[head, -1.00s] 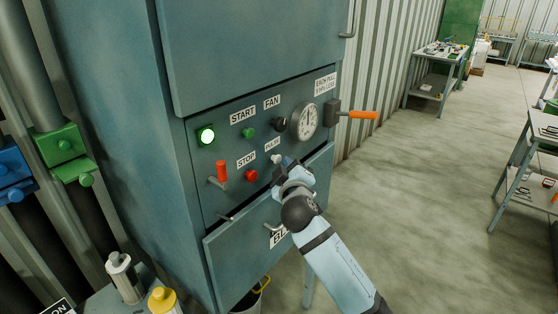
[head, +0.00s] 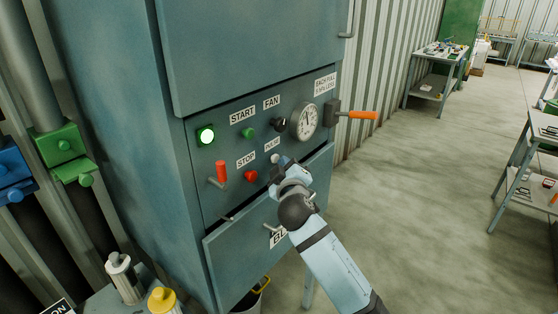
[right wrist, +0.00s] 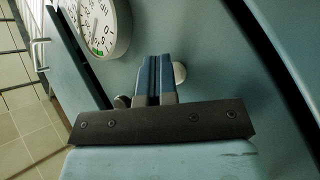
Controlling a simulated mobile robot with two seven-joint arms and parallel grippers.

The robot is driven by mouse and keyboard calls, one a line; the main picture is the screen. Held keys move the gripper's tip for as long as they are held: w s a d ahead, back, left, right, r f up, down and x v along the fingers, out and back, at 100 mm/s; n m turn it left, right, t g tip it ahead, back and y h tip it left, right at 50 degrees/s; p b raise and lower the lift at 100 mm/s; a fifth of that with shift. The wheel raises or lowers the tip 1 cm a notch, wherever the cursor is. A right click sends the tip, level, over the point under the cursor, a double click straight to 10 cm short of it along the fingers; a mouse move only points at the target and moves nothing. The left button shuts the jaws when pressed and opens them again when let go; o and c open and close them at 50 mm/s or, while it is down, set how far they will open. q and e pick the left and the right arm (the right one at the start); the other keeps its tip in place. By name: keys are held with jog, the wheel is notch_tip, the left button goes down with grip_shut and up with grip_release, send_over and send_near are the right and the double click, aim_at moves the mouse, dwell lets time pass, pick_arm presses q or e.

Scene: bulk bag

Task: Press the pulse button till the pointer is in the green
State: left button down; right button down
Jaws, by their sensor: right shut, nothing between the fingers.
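The grey cabinet panel (head: 228,192) carries a PULSE label (head: 272,144) with its button just below, mostly hidden by my gripper in the head view. A pale round button (right wrist: 180,73) shows behind the fingers in the right wrist view. My right gripper (head: 278,163) is shut and empty, its blue fingertips (right wrist: 155,72) close to that button; I cannot tell whether they touch. The round white gauge (head: 306,120) is up and right of the gripper. In the right wrist view the gauge (right wrist: 104,22) shows a small green mark; the pointer's exact place is unclear. My left gripper is not in view.
A lit green lamp (head: 205,135), green START button (head: 248,132), red STOP button (head: 250,176), black FAN knob (head: 279,124) and red-handled lever (head: 221,172) surround the spot. An orange-handled lever (head: 358,115) sticks out right. Floor is open to the right.

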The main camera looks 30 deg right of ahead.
jog(key=shift+s, duration=0.1)
jog(key=shift+s+d, duration=0.35)
jog(key=shift+s, duration=0.45)
jog(key=s, duration=0.1)
jog(key=s+d+p, duration=0.1)
jog(key=s, duration=0.1)
jog(key=s+d, duration=0.1)
jog(key=shift+s, duration=0.3)
jog(key=shift+a+f, duration=0.1)
dwell(0.5)
